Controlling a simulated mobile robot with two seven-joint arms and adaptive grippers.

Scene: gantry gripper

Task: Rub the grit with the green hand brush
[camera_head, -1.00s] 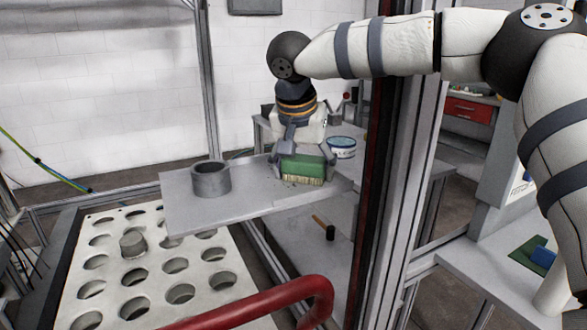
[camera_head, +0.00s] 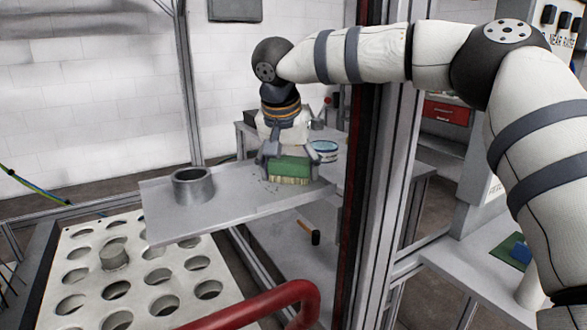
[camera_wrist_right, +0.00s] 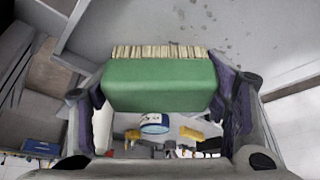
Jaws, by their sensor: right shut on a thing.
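The green hand brush (camera_head: 290,168) has a green block and pale bristles. My right gripper (camera_head: 288,158) is shut on it, one finger at each end of the block. The brush is at the right part of a grey metal shelf (camera_head: 225,208), bristles down at its surface; whether they touch it I cannot tell. In the right wrist view the brush (camera_wrist_right: 160,84) fills the space between the fingers. The grit (camera_wrist_right: 222,32) shows there as dark specks on the grey surface beyond the bristles. In the head view, specks (camera_head: 262,184) lie just left of the brush. My left gripper is not in view.
A grey metal ring (camera_head: 193,186) stands on the left part of the shelf. Below is a white plate with round holes (camera_head: 150,270). A red rail (camera_head: 265,305) crosses the front, and a metal post (camera_head: 385,190) stands right of the shelf. A hammer (camera_head: 314,236) lies lower down.

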